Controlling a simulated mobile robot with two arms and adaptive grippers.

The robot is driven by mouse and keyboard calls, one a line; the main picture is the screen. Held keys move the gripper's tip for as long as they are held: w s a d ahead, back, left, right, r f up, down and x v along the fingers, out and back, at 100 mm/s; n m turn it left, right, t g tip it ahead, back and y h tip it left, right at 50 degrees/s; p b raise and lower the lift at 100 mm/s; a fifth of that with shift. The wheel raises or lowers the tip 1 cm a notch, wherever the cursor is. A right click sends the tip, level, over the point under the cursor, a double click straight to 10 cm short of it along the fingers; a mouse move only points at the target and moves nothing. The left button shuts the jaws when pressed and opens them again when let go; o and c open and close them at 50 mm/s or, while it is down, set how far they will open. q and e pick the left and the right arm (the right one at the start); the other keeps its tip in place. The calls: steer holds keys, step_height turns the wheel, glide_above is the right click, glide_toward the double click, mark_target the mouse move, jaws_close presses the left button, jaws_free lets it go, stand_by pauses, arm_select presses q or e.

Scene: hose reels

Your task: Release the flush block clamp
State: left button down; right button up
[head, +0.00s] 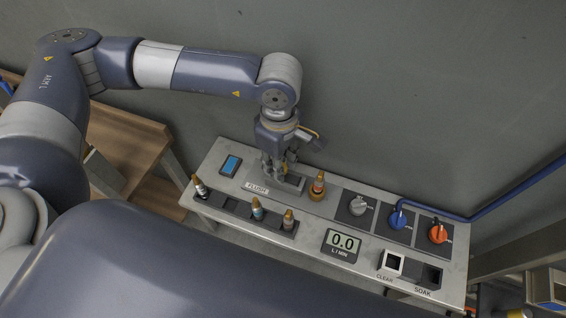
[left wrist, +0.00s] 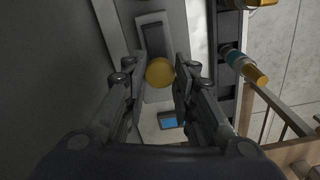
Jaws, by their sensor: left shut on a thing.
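The flush block (head: 291,183) is a grey block with a dark recess, beside the FLUSH label (head: 257,188) on the grey panel. It also shows in the left wrist view (left wrist: 152,20). My left gripper (head: 277,172) points down over the left part of the block. In the left wrist view its fingers (left wrist: 160,78) are shut on a round yellow thing (left wrist: 160,72), seen from above. I cannot tell whether this is part of the clamp or a separate piece; its lower part is hidden. My right gripper is in neither view.
Several nozzles stand in the front rack (head: 231,207). A blue-screened box (head: 231,165) lies left. Grey (head: 357,207), blue (head: 398,219) and orange (head: 438,233) knobs are right.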

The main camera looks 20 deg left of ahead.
arm_select(q)
steer(key=c, duration=1.5)
jaws_free()
steer(key=shift+a, duration=0.1)
steer(key=shift+o, duration=1)
steer(key=shift+a, duration=0.25)
steer(key=shift+d+r, duration=0.2)
steer(key=shift+r, duration=0.3)
step_height(320, 180, up, 11)
steer(key=shift+a, duration=0.2)
